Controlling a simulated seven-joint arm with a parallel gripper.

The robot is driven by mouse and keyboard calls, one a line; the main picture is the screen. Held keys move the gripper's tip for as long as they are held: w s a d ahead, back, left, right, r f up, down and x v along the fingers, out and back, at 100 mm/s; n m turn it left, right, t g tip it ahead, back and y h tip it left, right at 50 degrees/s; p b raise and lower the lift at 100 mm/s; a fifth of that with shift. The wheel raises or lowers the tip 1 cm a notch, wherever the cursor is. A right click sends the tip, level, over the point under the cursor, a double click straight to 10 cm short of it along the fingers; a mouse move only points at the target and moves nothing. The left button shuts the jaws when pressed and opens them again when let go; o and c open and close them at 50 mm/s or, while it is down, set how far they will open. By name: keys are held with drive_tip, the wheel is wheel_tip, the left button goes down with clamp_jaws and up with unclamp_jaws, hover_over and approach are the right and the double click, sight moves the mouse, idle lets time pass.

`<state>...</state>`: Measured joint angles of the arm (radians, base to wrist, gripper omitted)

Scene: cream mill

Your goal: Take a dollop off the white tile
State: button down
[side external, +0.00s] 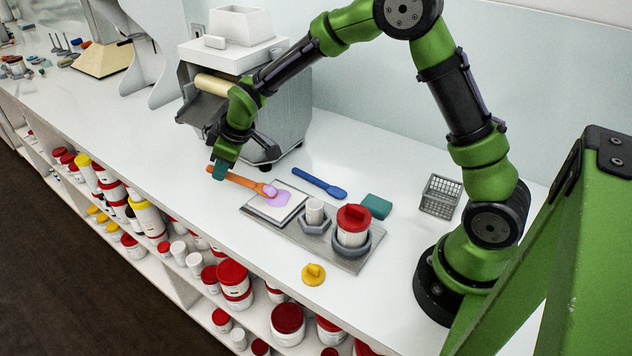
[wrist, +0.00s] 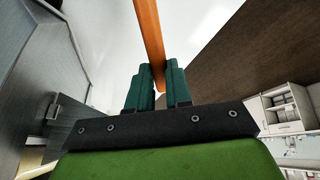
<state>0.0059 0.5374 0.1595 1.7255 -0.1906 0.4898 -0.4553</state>
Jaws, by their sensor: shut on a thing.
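My gripper (side external: 223,168) is shut on the handle of an orange spatula (side external: 243,181). The wrist view shows the green fingers (wrist: 161,80) closed around the orange handle (wrist: 149,30); the spatula's head is out of that view. In the side view the spatula's head is at the white tile (side external: 263,210), over a pinkish-purple patch of cream (side external: 281,199). Some of the purple shows on the head. I cannot tell whether the head touches the tile. The tile lies on the left end of a grey tray (side external: 342,259).
A white cup (side external: 315,212) and a red-lidded jar (side external: 352,226) stand in holders on the tray. A blue spatula (side external: 320,183), a teal block (side external: 376,206), a wire basket (side external: 440,196) and a yellow lid (side external: 313,274) lie around it. A grey mill (side external: 277,110) stands behind my gripper.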

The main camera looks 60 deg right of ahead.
drive_tip(key=shift+r, duration=2.7)
